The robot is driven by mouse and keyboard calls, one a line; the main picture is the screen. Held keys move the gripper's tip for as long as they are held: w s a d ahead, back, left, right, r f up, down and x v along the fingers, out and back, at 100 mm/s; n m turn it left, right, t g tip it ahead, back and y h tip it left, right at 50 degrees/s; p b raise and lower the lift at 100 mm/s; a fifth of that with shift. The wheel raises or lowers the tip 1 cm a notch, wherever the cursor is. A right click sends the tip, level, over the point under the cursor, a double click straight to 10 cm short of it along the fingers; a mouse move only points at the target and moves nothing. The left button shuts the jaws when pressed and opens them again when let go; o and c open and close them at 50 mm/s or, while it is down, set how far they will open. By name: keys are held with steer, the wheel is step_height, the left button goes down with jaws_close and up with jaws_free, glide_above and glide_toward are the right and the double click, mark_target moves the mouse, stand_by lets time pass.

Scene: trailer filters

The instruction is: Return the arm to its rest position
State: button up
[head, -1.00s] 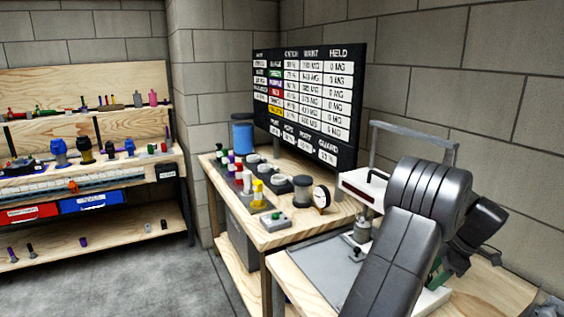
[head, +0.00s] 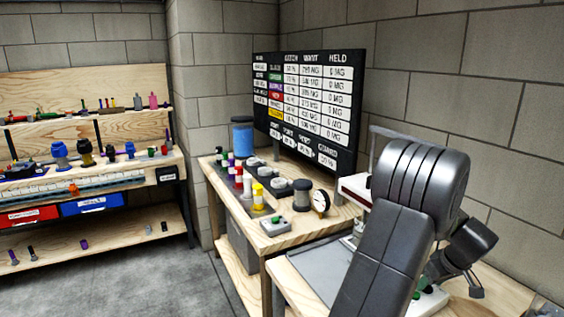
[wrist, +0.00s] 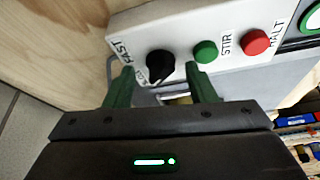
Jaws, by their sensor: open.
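My gripper (wrist: 161,86) shows in the wrist view with its two green fingers apart. I see nothing held between them. The fingertips are near the lower edge of a white control panel (wrist: 185,28); I cannot tell whether they touch it. The panel carries a black knob (wrist: 160,67), a green STIR button (wrist: 205,51) and a red HALT button (wrist: 256,41). In the head view my grey arm is bent at the right, over the front bench (head: 292,287). It hides most of the panel and the gripper there.
A shelf unit (head: 95,235) stands at the far left. Grey floor (head: 170,275) is clear between them.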

steer(key=shift+a+r+m+h+p, duration=0.15)
steer(key=shift+m+h+p, duration=0.1)
steer(key=shift+m+p, duration=0.4)
steer(key=shift+a+r+m+h+p, duration=0.1)
steer(key=shift+m+h+p, duration=0.15)
steer(key=shift+m+p, duration=0.35)
steer(key=m+h+p, duration=0.1)
steer(key=m+p, duration=0.2)
steer(key=p, duration=0.1)
steer(key=shift+f, duration=0.1)
steer(key=shift+s+r, duration=0.25)
steer(key=shift+r, duration=0.35)
steer(key=shift+a, duration=0.1)
